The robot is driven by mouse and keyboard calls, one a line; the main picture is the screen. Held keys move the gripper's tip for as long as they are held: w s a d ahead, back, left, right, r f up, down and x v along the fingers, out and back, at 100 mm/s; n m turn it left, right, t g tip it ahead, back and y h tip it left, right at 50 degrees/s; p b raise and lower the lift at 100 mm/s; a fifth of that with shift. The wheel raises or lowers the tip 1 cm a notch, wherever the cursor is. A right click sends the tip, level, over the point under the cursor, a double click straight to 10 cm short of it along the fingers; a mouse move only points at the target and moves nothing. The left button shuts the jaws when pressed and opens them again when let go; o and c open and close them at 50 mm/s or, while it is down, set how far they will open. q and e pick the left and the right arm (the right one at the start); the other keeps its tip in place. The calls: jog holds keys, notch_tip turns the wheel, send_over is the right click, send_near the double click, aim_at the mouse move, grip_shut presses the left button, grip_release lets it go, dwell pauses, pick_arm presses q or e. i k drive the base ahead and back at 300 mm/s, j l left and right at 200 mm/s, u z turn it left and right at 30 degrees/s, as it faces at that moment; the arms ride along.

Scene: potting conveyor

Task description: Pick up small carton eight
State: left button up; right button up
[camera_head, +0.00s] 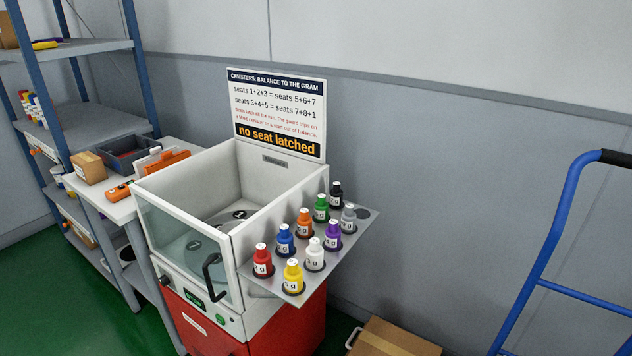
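A small brown carton (89,167) with a white label sits on the white side table (117,207) at the left, beside a dark bin. A larger brown carton (392,338) lies on the floor at the bottom, partly cut off by the frame edge. Part of another brown carton (8,31) shows on the top shelf at the upper left. No number can be read on any of these cartons, so I cannot tell which is eight. Neither of my grippers is in view.
A white machine (167,259) on a red base has an open top and a shelf of several coloured bottles (294,276). A sign reads "no seat latched". A blue shelf rack (76,135) stands left, a blue hand truck (556,236) right. Green floor shows lower left.

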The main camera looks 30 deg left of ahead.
aim_at(88, 167)
jog(key=u, duration=2.25)
jog(key=i+z, duration=0.15)
jog(key=z, duration=0.45)
jog(key=i+j+z, duration=0.35)
jog(key=i+j, duration=0.15)
jog(key=i+j+z, duration=0.3)
jog(key=j, duration=0.35)
jog(key=i, duration=0.1)
